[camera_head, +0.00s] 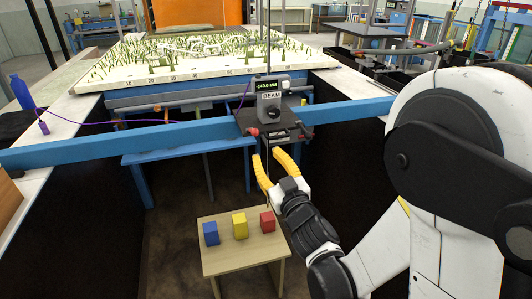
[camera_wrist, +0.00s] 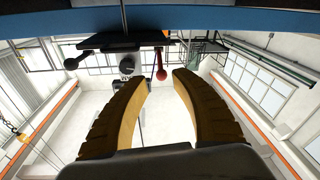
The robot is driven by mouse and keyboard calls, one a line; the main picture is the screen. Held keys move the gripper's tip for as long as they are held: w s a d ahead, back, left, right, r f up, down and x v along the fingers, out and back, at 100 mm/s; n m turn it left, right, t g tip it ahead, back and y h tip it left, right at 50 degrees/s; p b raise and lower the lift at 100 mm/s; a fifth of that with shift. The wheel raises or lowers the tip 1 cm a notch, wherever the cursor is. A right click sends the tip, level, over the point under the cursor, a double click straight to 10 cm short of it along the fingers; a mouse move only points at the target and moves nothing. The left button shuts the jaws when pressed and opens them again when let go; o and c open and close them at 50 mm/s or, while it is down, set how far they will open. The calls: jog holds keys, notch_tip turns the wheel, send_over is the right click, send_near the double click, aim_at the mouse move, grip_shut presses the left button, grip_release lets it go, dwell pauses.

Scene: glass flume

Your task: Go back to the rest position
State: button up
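My gripper (camera_head: 274,170) is raised in front of the blue beam, above the small wooden table. Its two yellow fingers are apart with nothing between them. In the wrist view my gripper (camera_wrist: 160,80) points upward, its curved fingers open, with the underside of the instrument carriage (camera_wrist: 120,44) ahead of it.
The blue beam (camera_head: 190,136) crosses in front of me. A wooden table (camera_head: 238,254) below holds a blue cube (camera_head: 210,233), a yellow cube (camera_head: 240,226) and a red cube (camera_head: 267,222). A model bed with plants (camera_head: 110,71) lies behind the beam. A blue bottle (camera_head: 21,92) stands at left.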

jog(key=s+d+m+g+h, duration=0.45)
jog(key=d+h, duration=0.25)
jog(key=d, duration=0.6)
jog(key=s+d+f+g, duration=0.1)
jog(key=s+f+g, duration=0.1)
jog(key=s, duration=0.8)
jog(key=s+d+f+m+g, duration=0.1)
jog(key=s+f+g, duration=0.2)
jog(key=s, duration=0.7)
jog(key=shift+g+y, duration=0.3)
jog(key=shift+g, duration=0.65)
